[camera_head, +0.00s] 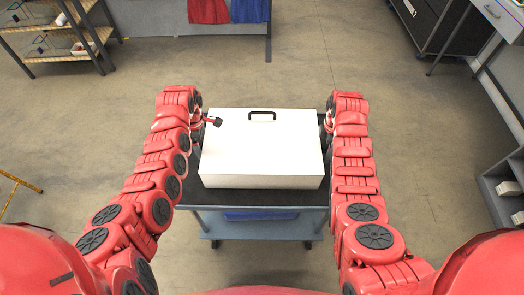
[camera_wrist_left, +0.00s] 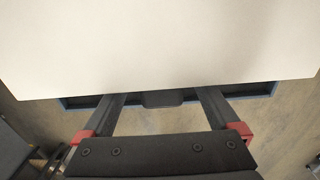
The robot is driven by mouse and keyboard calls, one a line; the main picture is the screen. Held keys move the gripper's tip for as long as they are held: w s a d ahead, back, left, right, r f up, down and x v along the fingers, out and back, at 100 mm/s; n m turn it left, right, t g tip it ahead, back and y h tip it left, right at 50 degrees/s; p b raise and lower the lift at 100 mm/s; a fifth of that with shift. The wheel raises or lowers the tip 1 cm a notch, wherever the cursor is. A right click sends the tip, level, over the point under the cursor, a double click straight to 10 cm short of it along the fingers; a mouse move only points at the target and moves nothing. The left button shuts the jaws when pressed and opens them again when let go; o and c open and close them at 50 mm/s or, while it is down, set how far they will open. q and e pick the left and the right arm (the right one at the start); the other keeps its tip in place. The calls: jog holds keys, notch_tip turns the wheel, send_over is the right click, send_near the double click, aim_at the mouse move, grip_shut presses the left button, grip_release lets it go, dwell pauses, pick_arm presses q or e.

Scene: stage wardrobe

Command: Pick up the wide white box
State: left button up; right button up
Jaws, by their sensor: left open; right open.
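The wide white box (camera_head: 262,150) lies flat on a dark-topped cart (camera_head: 188,190), with a black handle (camera_head: 262,113) at its far edge. It also fills the top of the left wrist view (camera_wrist_left: 160,45). My left gripper (camera_head: 203,130) is at the box's left side, mostly hidden by its own wrist. In the left wrist view its fingers are spread (camera_wrist_left: 163,95), and their tips pass out of sight behind the box's edge. My right gripper (camera_head: 324,128) is at the box's right side, open, partly hidden by the arm. I cannot tell whether either touches the box.
The cart has a lower shelf with a blue item (camera_head: 260,215). A shelf rack (camera_head: 60,40) stands at the back left, and red and blue cloths (camera_head: 230,10) hang at the back. A desk (camera_head: 500,18) and grey cubbies (camera_head: 500,190) are on the right. The floor around the cart is clear.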

pick_arm(q)
jog(key=shift+f, duration=0.9)
pick_arm(e)
jog(key=shift+f, duration=0.9)
pick_arm(q)
grip_shut()
pick_arm(e)
grip_shut()
